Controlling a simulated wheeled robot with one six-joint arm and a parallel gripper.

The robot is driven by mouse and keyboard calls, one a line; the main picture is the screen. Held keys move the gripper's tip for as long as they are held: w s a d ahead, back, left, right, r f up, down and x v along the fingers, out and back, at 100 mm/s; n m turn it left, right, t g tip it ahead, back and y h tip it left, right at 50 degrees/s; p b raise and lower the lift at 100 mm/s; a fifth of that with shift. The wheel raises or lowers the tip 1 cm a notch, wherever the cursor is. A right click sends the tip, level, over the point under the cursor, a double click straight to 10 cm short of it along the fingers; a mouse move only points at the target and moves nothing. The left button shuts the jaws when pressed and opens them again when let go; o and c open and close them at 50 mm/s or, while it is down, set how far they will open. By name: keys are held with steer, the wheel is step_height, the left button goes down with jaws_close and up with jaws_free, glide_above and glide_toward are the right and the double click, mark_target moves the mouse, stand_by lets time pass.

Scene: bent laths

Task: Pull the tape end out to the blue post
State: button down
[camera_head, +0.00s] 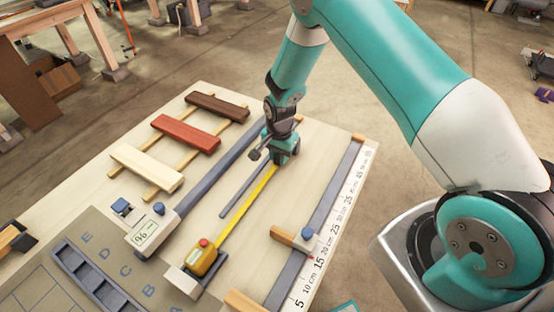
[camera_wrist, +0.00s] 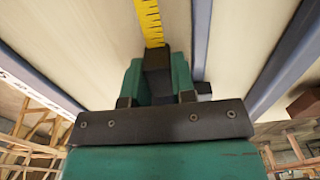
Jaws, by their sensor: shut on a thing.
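The yellow tape measure (camera_head: 203,260) with a red button sits in a holder at the front of the board. Its yellow tape (camera_head: 247,210) runs out straight toward the back right, up to my gripper (camera_head: 279,163). My gripper is shut on the tape end, low over the board. In the wrist view the tape (camera_wrist: 150,20) runs to a dark block (camera_wrist: 156,60) between the green jaws (camera_wrist: 158,78). I cannot make out a distinct blue post; my gripper and arm hide part of the board's far end.
Brown, red and cream laths (camera_head: 186,133) lie on wooden strips at the left. A blue-grey rail (camera_head: 215,170) with a display box (camera_head: 146,232) runs left of the tape. A blue-knobbed stop (camera_head: 307,233) sits on the right rail, beside a white scale (camera_head: 335,225).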

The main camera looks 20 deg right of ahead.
steer(key=c, duration=0.9)
jaws_free()
steer(key=shift+r, duration=0.1)
step_height(320, 180, up, 17)
steer(key=b, duration=0.3)
steer(key=shift+r+b, duration=0.1)
steer(key=shift+b, duration=0.2)
steer(key=shift+c, duration=0.3)
